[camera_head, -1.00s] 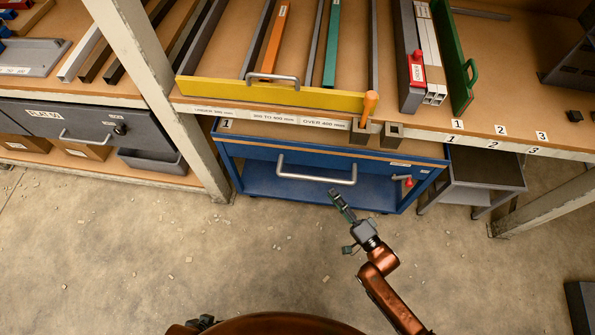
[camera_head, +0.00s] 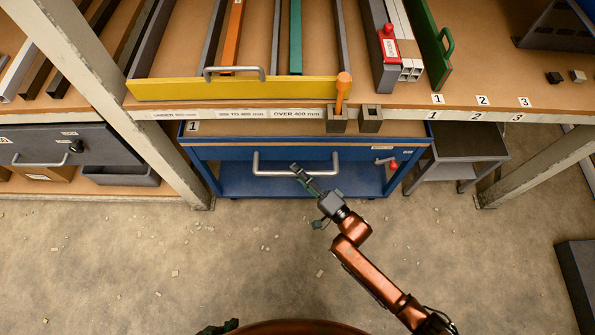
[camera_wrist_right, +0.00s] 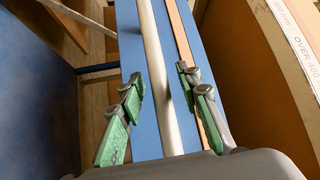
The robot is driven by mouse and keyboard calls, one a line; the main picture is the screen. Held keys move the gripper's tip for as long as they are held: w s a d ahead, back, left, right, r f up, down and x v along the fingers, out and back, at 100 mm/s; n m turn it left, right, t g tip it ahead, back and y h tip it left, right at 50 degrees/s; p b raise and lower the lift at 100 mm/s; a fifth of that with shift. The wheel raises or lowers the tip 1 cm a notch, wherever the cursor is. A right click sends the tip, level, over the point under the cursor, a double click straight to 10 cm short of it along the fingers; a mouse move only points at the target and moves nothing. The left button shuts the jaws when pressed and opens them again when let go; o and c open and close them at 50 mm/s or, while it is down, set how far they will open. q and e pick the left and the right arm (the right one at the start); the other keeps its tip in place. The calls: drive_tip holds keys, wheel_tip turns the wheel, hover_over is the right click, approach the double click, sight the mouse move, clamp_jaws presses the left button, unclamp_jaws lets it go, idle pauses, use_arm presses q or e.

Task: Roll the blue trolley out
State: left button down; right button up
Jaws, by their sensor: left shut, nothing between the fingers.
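The blue trolley (camera_head: 235,153) stands under the bench, between its legs, with a silver bar handle (camera_head: 268,174) across its front. A small lever with a red knob (camera_head: 393,165) sits at the trolley's right front. My right gripper (camera_head: 301,175) is at the handle, right of its middle. In the right wrist view the handle bar (camera_wrist_right: 152,70) runs between the green-padded fingers of that gripper (camera_wrist_right: 162,100), with gaps on both sides. It is open. My left gripper (camera_head: 218,327) shows only partly at the bottom edge, shut and empty, far from the trolley.
A grey low table (camera_head: 465,142) stands close to the trolley's right. Bench legs (camera_head: 165,150) flank both. Above, the bench carries a yellow-fronted tray (camera_head: 180,90) and an orange-handled tool in a holder (camera_head: 337,122). The floor (camera_head: 120,260) before the trolley is largely clear, with small debris.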

drive_tip(key=shift+c, duration=0.4)
clamp_jaws()
